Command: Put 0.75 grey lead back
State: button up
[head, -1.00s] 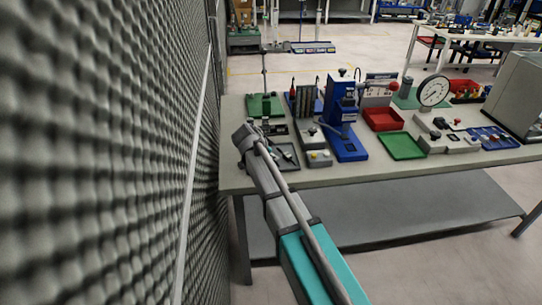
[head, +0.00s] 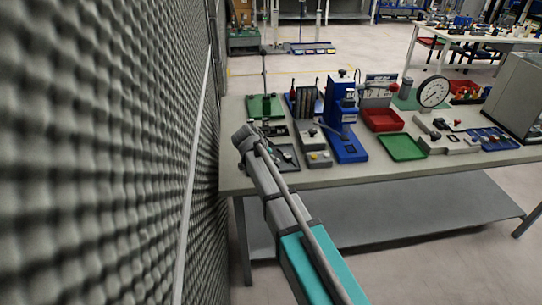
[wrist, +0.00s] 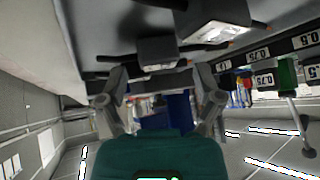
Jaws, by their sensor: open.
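My gripper (wrist: 160,92) is open, its two fingers spread apart in the wrist view, which is upside down. I see nothing clearly held between them. A grey block (wrist: 158,52) and a larger grey block (wrist: 215,22) with a white label are close to the fingers, with dark thin pieces beside them. In the head view, my arm reaches to the bench's near left corner and hides the fingertips. I cannot make out the grey lead for certain.
The bench (head: 400,170) carries a green stand base (head: 265,106), a blue press (head: 342,115), a red tray (head: 382,119), a green tray (head: 403,147) and a dial gauge (head: 433,91). A foam wall (head: 110,150) runs close along the left of my arm.

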jog(key=p+v, duration=0.9)
jog(key=v, duration=0.3)
dwell(0.3)
dwell(0.7)
jog(key=s+d+f+n+g+y, duration=0.2)
jog(key=s+d+n, duration=0.3)
jog(key=s+d, duration=0.5)
jog(key=s+d+f+n+g+y, duration=0.2)
jog(key=s+d, duration=0.8)
jog(key=d, duration=0.5)
jog(key=shift+s+d+f+n+g+y, duration=0.25)
jog(key=shift+n+g+y, duration=0.35)
jog(key=shift+n+g, duration=0.85)
jog(key=shift+r+n+t, duration=0.1)
jog(key=shift+n+t, duration=0.25)
